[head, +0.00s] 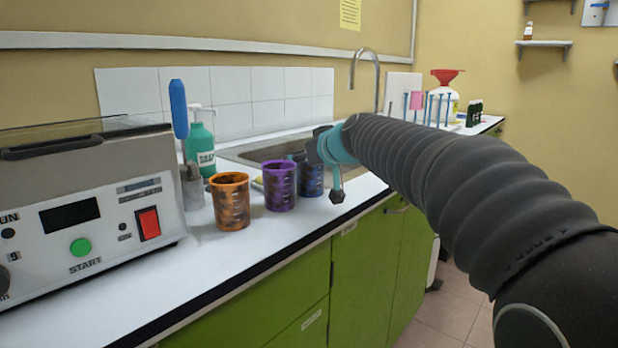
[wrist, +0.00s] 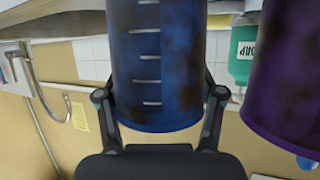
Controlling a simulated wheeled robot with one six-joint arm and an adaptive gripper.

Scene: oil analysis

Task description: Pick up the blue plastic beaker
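The blue plastic beaker (head: 311,180) stands on the counter, last in a row of three beakers and partly hidden by my gripper (head: 328,165). It has dark smudges and pale graduation marks. In the wrist view the blue beaker (wrist: 155,65) fills the middle, upside down in the picture. My gripper (wrist: 160,85) is spread wide, with one finger on each side of the beaker. The fingertips are very close to its wall; contact is not clear. The beaker appears to rest on the counter.
A purple beaker (head: 280,187) stands close beside the blue one, also large in the wrist view (wrist: 285,85). An orange beaker (head: 230,202) is farther left. A green pump bottle (head: 201,150) and the sink (head: 250,152) lie behind. A machine (head: 80,215) fills the left.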

